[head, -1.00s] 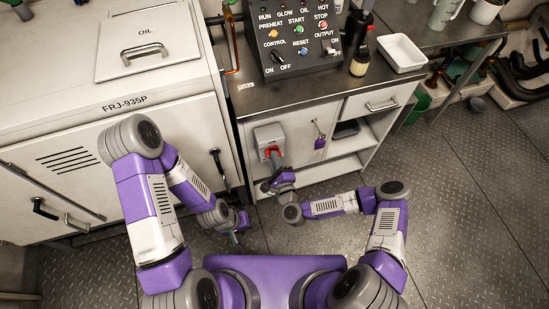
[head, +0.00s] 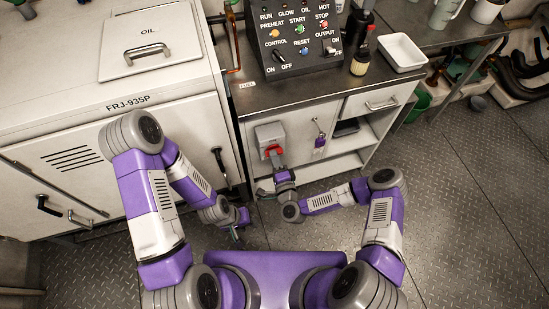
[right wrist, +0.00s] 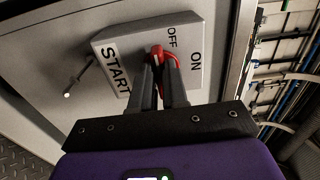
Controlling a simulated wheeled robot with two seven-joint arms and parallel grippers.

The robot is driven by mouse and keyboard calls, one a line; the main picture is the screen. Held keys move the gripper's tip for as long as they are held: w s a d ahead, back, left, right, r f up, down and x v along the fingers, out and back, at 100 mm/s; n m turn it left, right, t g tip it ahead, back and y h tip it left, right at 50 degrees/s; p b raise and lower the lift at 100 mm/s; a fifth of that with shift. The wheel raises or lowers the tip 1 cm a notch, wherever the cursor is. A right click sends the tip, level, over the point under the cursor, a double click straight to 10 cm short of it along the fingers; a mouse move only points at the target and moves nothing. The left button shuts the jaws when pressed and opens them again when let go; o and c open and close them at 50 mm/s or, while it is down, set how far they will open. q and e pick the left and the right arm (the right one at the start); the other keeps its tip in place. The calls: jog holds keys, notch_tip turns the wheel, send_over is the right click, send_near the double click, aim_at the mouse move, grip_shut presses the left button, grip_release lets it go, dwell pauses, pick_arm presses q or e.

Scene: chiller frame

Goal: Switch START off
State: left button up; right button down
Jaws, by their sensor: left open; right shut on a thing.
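The START switch is a grey box (head: 268,134) on the front of the low cabinet. It also shows in the right wrist view (right wrist: 120,48), with the words START, OFF and ON on its face. Its red handle (head: 274,151) is at the box's lower part; in the right wrist view the handle (right wrist: 172,57) lies close to OFF. My right gripper (right wrist: 163,64) is shut on the red handle, and its fingers partly hide it. I cannot tell the handle's exact angle. My left gripper (head: 236,234) is open and empty, low over the floor, apart from the switch.
A black control panel (head: 292,62) stands on the cabinet top, with bottles and a white tray (head: 401,52) to its right. A purple tag (head: 320,141) hangs on the cabinet door. The large oil cabinet (head: 118,135) fills the left.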

dwell(0.3)
jog(key=c, duration=1.1)
grip_release()
jog(key=shift+c, duration=0.2)
jog(key=shift+s, duration=0.15)
jog(key=p+v, duration=0.1)
jog(key=v, duration=0.6)
jog(key=shift+s, duration=0.15)
jog(key=shift+d, duration=0.1)
